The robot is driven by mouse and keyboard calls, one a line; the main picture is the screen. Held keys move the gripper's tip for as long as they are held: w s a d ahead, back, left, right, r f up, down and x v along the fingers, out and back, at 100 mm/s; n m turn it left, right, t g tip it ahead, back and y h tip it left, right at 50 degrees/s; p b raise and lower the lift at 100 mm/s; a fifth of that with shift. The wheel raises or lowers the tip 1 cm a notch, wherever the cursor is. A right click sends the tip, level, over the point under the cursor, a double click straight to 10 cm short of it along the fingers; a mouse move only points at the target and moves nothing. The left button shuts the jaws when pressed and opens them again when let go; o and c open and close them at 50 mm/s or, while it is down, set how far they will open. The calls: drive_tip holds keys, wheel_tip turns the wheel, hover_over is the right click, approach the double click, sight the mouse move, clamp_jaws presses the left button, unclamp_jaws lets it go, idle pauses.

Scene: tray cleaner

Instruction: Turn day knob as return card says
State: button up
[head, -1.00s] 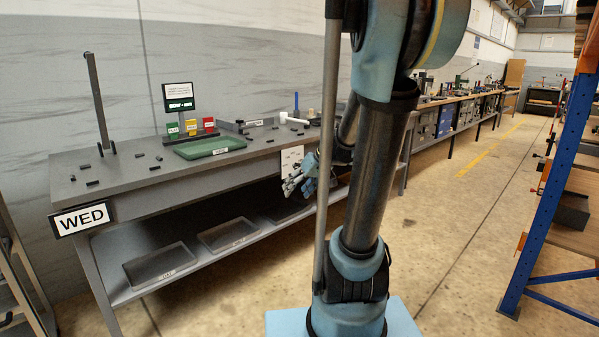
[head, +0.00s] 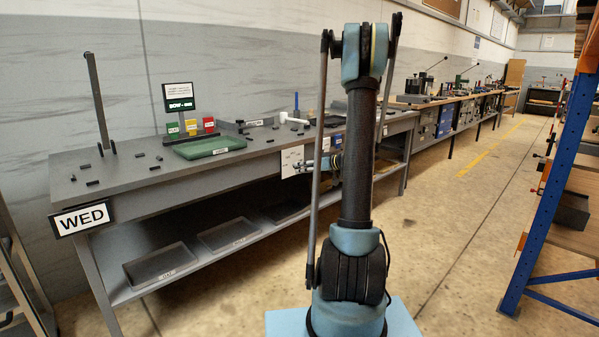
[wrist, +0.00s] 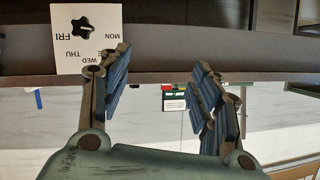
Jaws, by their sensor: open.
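The day knob (wrist: 82,28) is a small black lobed knob on a white panel (wrist: 108,18), with day names such as MON, WED, THU and FRI around it. The panel also shows in the head view (head: 291,160) on the bench's front edge. I cannot tell which day the knob points to. My gripper (wrist: 155,68) is open and empty; the knob lies outside its fingers, up and left of them in the wrist view. The left finger overlaps the panel's lower edge in that picture. My gripper also shows in the head view (head: 312,165), beside the panel. I cannot identify the return card for sure.
A sign reading WED (head: 83,218) hangs at the bench's left corner. The grey bench (head: 130,178) holds a green tray (head: 210,146), a sign stand (head: 178,97) and several small black pieces. Bins (head: 160,266) sit on the lower shelf. Open floor lies right.

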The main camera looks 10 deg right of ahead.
drive_tip(key=w+d+f+t, duration=0.5)
drive_tip(key=w+d+f, duration=0.4)
drive_tip(key=d, duration=0.1)
drive_tip(key=x, duration=1.7)
drive_tip(key=shift+s+a+r+n+y, duration=0.25)
drive_tip(key=shift+a+r+n+y, duration=0.05)
drive_tip(key=shift+r+y, duration=0.1)
drive_tip(key=c, duration=1.1)
